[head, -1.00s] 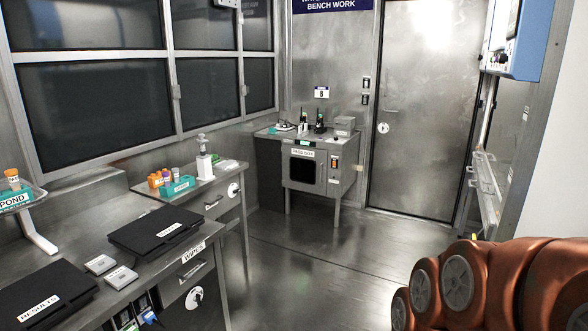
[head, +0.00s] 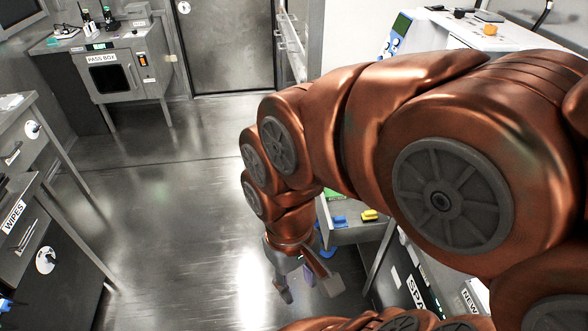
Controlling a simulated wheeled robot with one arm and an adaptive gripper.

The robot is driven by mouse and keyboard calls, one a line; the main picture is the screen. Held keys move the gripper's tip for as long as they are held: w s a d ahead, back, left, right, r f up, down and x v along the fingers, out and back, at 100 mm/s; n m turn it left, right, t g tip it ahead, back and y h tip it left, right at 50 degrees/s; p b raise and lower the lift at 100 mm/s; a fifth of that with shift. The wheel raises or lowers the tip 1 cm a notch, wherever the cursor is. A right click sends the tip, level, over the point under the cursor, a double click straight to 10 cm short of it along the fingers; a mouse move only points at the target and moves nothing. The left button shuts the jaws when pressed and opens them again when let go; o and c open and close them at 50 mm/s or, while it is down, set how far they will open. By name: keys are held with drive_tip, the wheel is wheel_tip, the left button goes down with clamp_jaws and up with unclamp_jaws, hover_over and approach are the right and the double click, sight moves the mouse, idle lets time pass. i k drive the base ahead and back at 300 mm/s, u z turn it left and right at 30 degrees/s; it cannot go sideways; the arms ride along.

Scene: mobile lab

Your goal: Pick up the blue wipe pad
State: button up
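A small blue piece (head: 340,220) lies in a grey open drawer or tray (head: 350,237), right of my gripper's wrist. It looks like a blue pad, but it is too small to be sure. Another blue bit (head: 6,304) shows at the lower left edge, below the drawer labelled WIPES (head: 14,216); I cannot tell whether it is a pad.
A yellow piece (head: 370,215) lies beside the blue one in the tray. A white-topped bench (head: 470,35) stands behind my arm at the right. The pass box (head: 105,72) and steel door (head: 228,45) are at the back. The middle floor (head: 175,215) is clear.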

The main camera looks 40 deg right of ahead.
sight(339, 222)
drive_tip(key=z, duration=1.4)
